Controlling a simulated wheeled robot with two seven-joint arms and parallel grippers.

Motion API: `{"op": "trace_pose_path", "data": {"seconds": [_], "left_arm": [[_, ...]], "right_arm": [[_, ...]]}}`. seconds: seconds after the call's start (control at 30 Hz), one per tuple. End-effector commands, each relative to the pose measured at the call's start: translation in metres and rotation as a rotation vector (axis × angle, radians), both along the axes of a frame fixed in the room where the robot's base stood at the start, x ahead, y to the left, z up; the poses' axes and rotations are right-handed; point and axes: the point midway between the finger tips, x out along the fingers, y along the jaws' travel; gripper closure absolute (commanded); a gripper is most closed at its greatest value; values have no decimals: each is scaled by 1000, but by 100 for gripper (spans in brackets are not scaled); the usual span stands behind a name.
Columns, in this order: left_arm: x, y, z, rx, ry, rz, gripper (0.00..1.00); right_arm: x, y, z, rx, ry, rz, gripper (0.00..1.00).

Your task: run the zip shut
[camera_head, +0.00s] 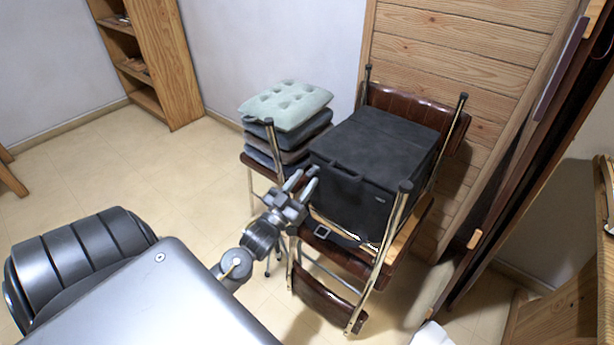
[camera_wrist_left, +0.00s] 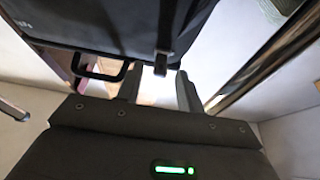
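A black fabric case (camera_head: 380,137) with a flat lid sits on a brown chair in the head view. No zip teeth can be made out. My right gripper is not in view.
A chair with stacked cushions (camera_head: 287,103) stands left of the case. The case's chair has chrome posts (camera_head: 390,225) close to my left gripper. A wooden panel (camera_head: 455,65) is behind. The floor (camera_head: 190,185) at left is clear.

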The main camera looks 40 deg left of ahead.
Motion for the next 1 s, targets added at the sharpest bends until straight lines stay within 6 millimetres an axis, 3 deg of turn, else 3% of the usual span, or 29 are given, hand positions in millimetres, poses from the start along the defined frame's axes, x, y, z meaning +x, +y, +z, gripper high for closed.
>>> {"op": "trace_pose_path", "data": {"seconds": [0.2, 0.5, 0.8, 1.0], "left_arm": [[16, 0, 7, 0, 1, 0, 63], [18, 0, 7, 0, 1, 0, 63], [18, 0, 7, 0, 1, 0, 100], [18, 0, 7, 0, 1, 0, 100]], "right_arm": [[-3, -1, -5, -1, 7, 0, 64], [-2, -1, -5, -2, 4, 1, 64], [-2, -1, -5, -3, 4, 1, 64], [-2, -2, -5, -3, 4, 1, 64]]}}
